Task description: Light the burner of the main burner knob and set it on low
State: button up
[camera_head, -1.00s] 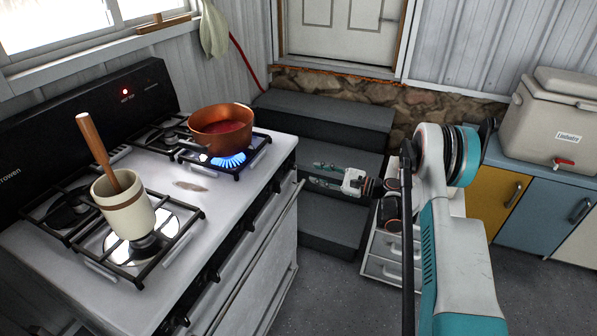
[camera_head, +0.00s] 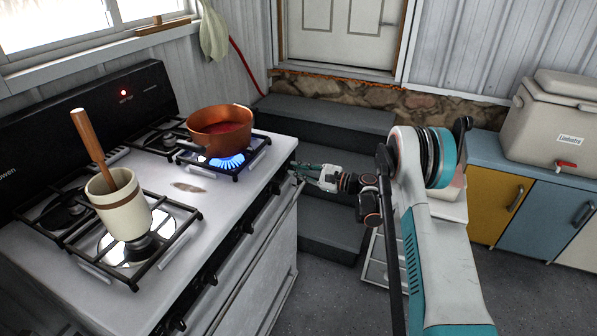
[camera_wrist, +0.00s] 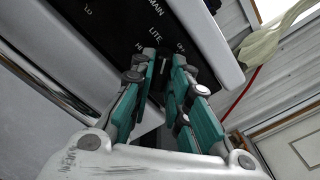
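The main burner knob is a dark shape (camera_wrist: 165,62) on the stove's black front panel, under the printed words MAIN and LITE. A small white mark shows there, but the fingers hide most of the knob. My gripper (camera_wrist: 164,60) has its two teal fingers apart, with the tips on either side of the knob. I cannot tell whether they touch it. In the head view my gripper (camera_head: 294,170) is at the right end of the stove's front. A blue flame (camera_head: 228,161) burns under the copper pot (camera_head: 221,128) on the right front burner.
The white stove (camera_head: 160,235) also carries a crock (camera_head: 124,210) with a wooden handle in it. Dark steps (camera_head: 325,225) lie right of the stove. A cooler (camera_head: 556,125) stands on the cabinets at right. Grey floor is open in front.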

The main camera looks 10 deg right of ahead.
grip_shut()
jog(key=shift+n, duration=1.7)
jog(key=o, duration=0.7)
grip_release()
jog(key=v, duration=1.2)
